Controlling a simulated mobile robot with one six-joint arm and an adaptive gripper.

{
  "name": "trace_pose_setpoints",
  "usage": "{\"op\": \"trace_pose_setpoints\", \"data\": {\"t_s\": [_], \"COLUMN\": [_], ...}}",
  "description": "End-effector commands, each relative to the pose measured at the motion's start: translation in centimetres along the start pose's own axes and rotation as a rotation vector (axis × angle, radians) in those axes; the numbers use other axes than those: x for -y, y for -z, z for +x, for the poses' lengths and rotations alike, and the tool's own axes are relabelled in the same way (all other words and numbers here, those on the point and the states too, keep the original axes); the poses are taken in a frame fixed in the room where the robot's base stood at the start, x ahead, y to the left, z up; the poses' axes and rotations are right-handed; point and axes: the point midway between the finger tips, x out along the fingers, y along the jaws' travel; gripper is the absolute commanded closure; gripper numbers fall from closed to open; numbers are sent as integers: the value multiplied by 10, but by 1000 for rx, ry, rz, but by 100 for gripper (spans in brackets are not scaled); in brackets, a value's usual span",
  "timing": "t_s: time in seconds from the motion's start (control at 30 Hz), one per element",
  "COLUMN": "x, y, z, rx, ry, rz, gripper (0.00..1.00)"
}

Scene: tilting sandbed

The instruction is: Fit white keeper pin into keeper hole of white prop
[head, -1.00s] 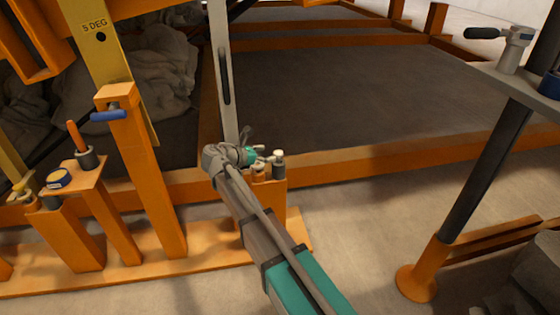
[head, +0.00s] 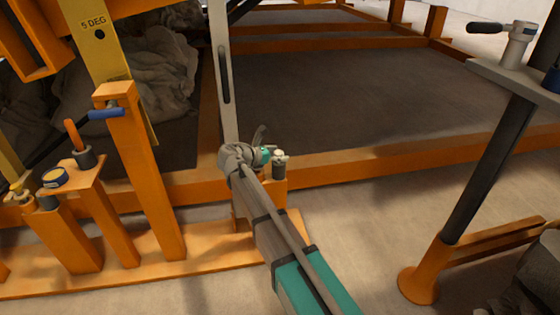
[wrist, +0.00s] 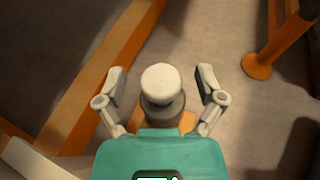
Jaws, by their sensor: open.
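The white keeper pin (wrist: 161,84) shows its pale rounded head in the wrist view. It stands upright in a dark grey holder (wrist: 163,112). My gripper (wrist: 161,74) is open, with one finger on each side of the pin and a visible gap to both. In the head view the pin (head: 280,154) is partly hidden by my gripper (head: 274,157). The white prop (head: 222,70) is a pale upright bar with a long dark slot, just behind my wrist. Its lower end and any keeper hole are hidden by my arm.
An orange post (head: 272,195) bears the holder. A yellow bar marked 5 DEG (head: 90,45) and an orange post with a blue handle (head: 145,180) stand to the left. The orange sandbed frame (head: 400,152) runs behind.

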Motion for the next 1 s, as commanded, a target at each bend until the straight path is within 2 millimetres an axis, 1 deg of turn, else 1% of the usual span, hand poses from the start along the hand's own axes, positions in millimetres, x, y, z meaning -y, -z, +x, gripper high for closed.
{"op": "trace_pose_setpoints", "data": {"t_s": [0.37, 0.4, 0.47, 0.5, 0.57, 0.6, 0.67, 0.7, 0.83, 0.87, 1.0], "x": [0, 0, 0, 0, 0, 0, 0, 0, 0, 0, 0], "y": [0, 0, 0, 0, 0, 0, 0, 0, 0, 0, 0], "z": [0, 0, 0, 0, 0, 0, 0, 0, 0, 0, 0], "rx": [0, 0, 0, 0, 0, 0, 0, 0, 0, 0, 0], "ry": [0, 1, 1, 1, 1, 1, 1, 1, 1, 1, 1], "rz": [0, 0, 0, 0, 0, 0, 0, 1, 1, 1, 1], "gripper": [12, 16, 27, 35, 46, 53, 64, 72, 96, 100, 100]}}
